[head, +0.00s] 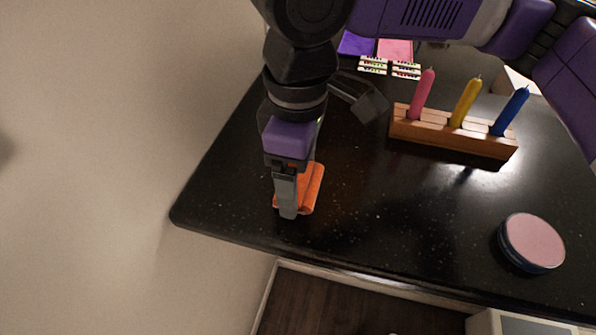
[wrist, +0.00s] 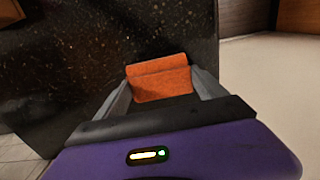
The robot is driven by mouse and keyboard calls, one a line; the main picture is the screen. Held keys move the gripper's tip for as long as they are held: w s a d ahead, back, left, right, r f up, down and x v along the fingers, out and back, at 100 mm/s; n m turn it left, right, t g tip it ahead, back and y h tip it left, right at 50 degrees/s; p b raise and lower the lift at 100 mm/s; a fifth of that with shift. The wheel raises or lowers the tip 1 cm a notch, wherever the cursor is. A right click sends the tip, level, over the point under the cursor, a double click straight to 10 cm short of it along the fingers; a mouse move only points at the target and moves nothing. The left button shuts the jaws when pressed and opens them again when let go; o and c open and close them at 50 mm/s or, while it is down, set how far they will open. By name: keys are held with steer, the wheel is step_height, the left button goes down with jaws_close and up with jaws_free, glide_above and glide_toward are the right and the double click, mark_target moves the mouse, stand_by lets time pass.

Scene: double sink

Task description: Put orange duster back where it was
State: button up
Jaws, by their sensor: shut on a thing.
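The orange duster (head: 312,188) is at the near left corner of the black countertop, partly hidden behind my gripper in the head view. My gripper (head: 288,212) points down over that corner, with its fingers at the duster. In the wrist view the duster (wrist: 160,77) sits between the two fingertips of my gripper (wrist: 163,88), which are shut on it. The duster looks like a small folded orange block. I cannot tell whether it touches the countertop or is held just above it.
A wooden holder (head: 450,140) with pink, yellow and blue candles stands at the back right. A round pink-topped tin (head: 531,242) is near the front edge. Purple (head: 356,44) and pink (head: 395,49) items lie at the back. The counter between gripper and tin is clear.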

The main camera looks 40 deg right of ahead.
steer(key=shift+f, duration=0.15)
steer(key=o, duration=1.3)
steer(key=shift+c, duration=0.2)
step_height(320, 180, up, 12)
